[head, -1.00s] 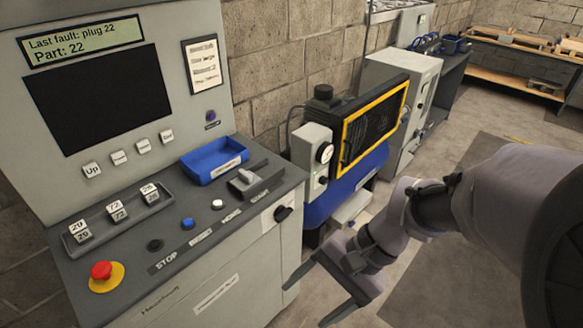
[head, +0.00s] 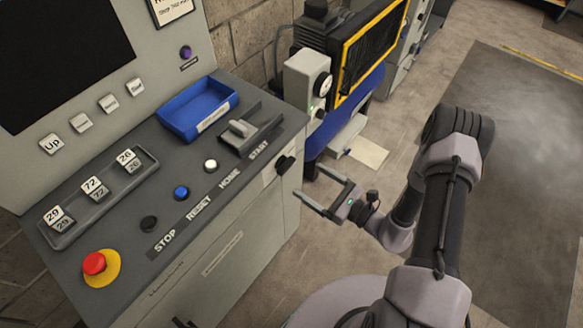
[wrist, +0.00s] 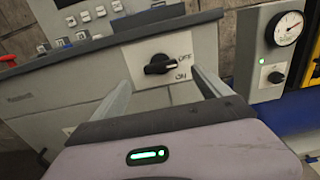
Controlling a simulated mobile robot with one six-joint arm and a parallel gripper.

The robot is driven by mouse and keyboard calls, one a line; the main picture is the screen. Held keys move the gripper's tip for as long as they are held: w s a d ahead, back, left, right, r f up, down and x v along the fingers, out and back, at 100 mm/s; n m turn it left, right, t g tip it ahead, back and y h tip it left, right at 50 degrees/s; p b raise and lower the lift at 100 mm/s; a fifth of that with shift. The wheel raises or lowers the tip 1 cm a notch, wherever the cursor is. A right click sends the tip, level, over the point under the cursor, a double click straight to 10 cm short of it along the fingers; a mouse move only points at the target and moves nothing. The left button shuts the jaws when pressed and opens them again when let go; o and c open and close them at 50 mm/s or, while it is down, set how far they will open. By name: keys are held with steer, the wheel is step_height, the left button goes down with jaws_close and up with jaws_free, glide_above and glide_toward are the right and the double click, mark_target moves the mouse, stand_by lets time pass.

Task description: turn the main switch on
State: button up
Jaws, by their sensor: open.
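In the head view the knob (head: 285,164) shows at the console's right edge. My gripper (head: 309,180) is open and empty, its fingers pointing at that face, a short way off. In the wrist view the fingers of my gripper (wrist: 161,77) stand either side of the knob, apparently not touching it.
The console (head: 262,205) carries a red stop button (head: 94,263), several push buttons, a blue tray (head: 197,108) and a grey lever (head: 243,128). A grey box with a gauge (head: 308,78) and a yellow-framed unit (head: 372,50) stand beyond. The floor at right is clear.

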mark_target(290, 167)
steer(key=b+x, duration=0.1)
steer(key=x, duration=0.7)
steer(key=c, duration=1.4)
